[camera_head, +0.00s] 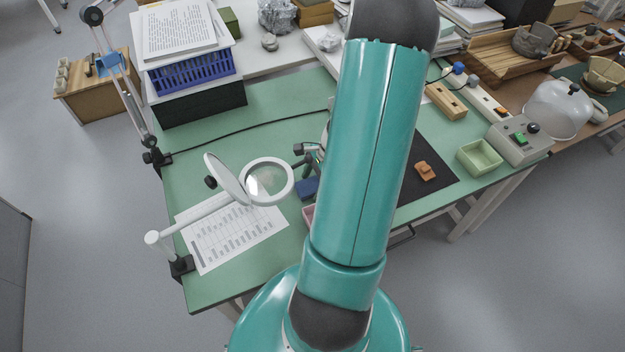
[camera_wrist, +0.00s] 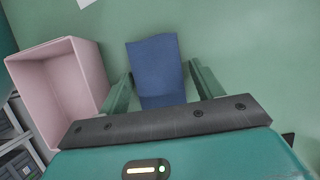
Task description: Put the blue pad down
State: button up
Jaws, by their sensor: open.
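The blue pad (camera_wrist: 155,68) lies on the green tabletop between the two fingers of my gripper (camera_wrist: 160,90) in the wrist view. The fingers are open, with one on each side of the pad, and narrow gaps seem to show beside it. The pad's near end is hidden by my gripper's body. In the head view the blue pad (camera_head: 307,188) shows just left of my arm, partly covered by it. My arm hides most of the gripper there.
A pink open box (camera_wrist: 62,88) stands close left of my gripper. In the head view, a ring magnifier (camera_head: 269,181) and a printed sheet (camera_head: 232,235) are to the left. Right of my arm are a dark mat (camera_head: 440,168) with an orange-brown piece (camera_head: 426,171) and a pale green tray (camera_head: 479,158).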

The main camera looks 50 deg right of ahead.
jog(key=v, duration=1.2)
jog(key=shift+s+r, duration=0.1)
jog(key=shift+s, duration=0.1)
